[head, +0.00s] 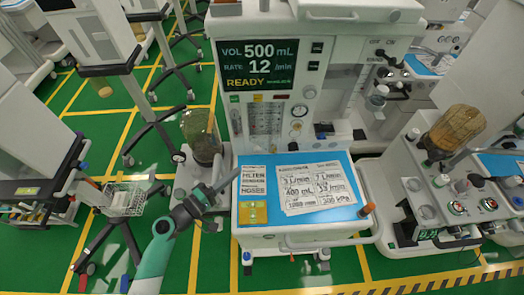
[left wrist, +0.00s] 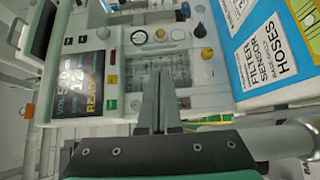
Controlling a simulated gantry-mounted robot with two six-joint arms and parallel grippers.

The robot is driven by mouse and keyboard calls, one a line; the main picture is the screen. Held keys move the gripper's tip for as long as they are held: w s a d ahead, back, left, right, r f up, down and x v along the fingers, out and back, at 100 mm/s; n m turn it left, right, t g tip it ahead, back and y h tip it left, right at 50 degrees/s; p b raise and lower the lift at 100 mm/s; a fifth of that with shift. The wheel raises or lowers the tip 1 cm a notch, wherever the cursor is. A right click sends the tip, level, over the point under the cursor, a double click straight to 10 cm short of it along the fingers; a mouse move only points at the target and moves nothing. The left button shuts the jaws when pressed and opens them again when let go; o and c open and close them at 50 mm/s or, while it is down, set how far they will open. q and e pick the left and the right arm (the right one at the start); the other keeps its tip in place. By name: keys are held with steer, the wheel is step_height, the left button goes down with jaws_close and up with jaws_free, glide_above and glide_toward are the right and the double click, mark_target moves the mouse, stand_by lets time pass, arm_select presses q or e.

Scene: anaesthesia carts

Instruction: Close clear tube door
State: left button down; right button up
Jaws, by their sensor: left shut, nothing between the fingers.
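The clear tube panel (head: 265,118) is on the front of the central anaesthesia machine, below its screen; upright tubes show in it. It also shows in the left wrist view (left wrist: 178,75), partly hidden behind my fingers. I cannot tell how far its clear door stands open. My left gripper (head: 236,173) comes in from the lower left in the head view. Its fingers are together with nothing between them, below and left of the tube panel and apart from it. In the left wrist view the fingers (left wrist: 160,75) point toward the panel. My right gripper is not in view.
A blue work surface (head: 345,205) with printed sheets juts out below the panel. A clear canister (head: 203,135) stands left of the machine, close to my left gripper. Knobs and a gauge (head: 297,125) sit right of the panel. Other carts stand on both sides.

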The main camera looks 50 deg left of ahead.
arm_select(q)
steer(key=w, duration=1.2)
steer(key=shift+w, duration=0.15)
steer(key=shift+f, duration=0.1)
